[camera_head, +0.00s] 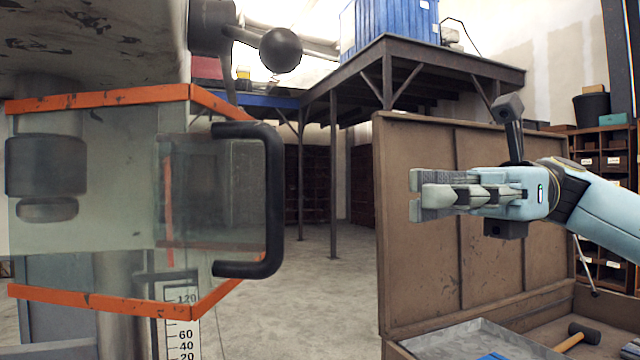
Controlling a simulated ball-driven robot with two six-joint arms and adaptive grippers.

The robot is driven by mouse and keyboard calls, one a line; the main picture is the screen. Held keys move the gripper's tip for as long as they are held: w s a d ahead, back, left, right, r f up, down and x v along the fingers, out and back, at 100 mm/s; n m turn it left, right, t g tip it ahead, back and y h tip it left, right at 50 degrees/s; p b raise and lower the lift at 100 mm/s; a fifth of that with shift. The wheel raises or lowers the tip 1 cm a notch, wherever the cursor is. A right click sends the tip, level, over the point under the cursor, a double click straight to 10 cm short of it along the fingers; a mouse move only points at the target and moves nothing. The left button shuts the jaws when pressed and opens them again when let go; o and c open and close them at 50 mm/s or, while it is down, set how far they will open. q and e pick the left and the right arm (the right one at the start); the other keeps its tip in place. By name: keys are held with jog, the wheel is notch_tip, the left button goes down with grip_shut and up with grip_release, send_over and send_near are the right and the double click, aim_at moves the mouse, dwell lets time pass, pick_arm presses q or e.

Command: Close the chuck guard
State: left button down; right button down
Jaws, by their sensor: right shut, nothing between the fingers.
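The chuck guard (110,225) is a clear box-like shield with orange edge strips, at the left of the head view. Its black C-shaped handle (272,200) stands upright on the guard's right side. The dark chuck (46,166) shows through the clear panel at the far left. My right gripper (416,196) comes in from the right, level with the handle and well apart from it. Its fingers point left, and they are shut and empty. My left gripper is not in view.
A black ball-ended lever (280,50) sticks out above the guard. A brown chest (415,250) with its lid raised stands behind my right gripper, with a mallet (584,334) in it. Open space lies between handle and gripper. A dark metal platform stands farther back.

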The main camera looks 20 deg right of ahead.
aim_at(278, 202)
jog(key=a, duration=0.3)
jog(key=a+p, duration=0.1)
jog(key=a, duration=0.3)
jog(key=s+a+p, duration=0.1)
jog(key=a, duration=0.3)
jog(key=shift+r, duration=0.1)
jog(key=shift+a, duration=0.3)
